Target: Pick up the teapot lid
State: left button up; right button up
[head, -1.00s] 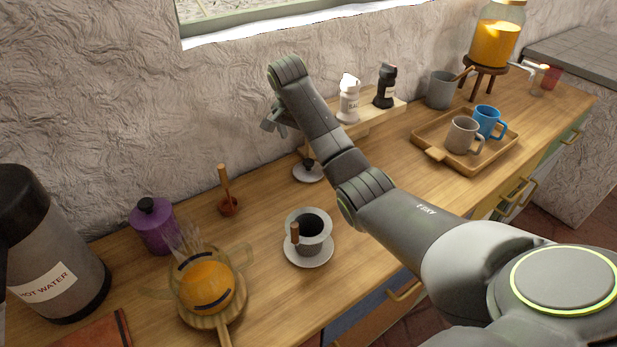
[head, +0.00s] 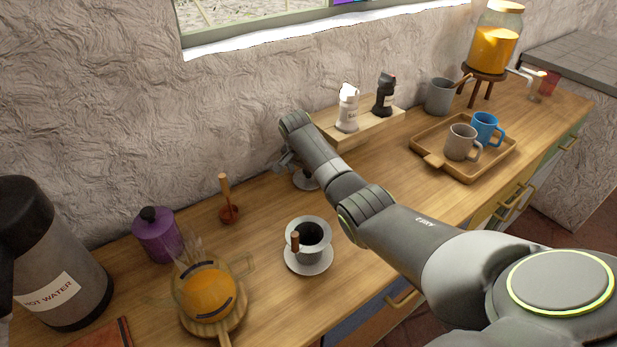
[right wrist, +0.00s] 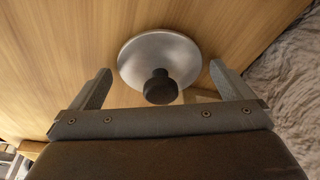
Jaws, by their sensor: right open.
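The teapot lid is a round grey disc with a black knob, lying on the wooden counter. In the right wrist view the lid (right wrist: 142,52) is between and just beyond my open fingers, its knob toward the palm. In the head view only part of the lid (head: 305,183) shows, below my right gripper (head: 287,163). My right gripper (right wrist: 160,72) is open and empty, its fingers apart from the lid on both sides. The glass teapot with orange tea (head: 208,292) stands open and steaming on a round wooden board at lower left. My left gripper is out of view.
A wooden shelf (head: 325,122) with two shakers is close behind my right gripper, near the rough wall. A purple jar (head: 155,238) and wooden dipper (head: 228,213) are left; a tray with mugs (head: 435,160) is right.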

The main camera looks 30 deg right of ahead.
jog(key=shift+c, duration=0.3)
jog(key=c, duration=0.8)
jog(key=shift+c, duration=0.2)
jog(key=shift+s+r, duration=0.1)
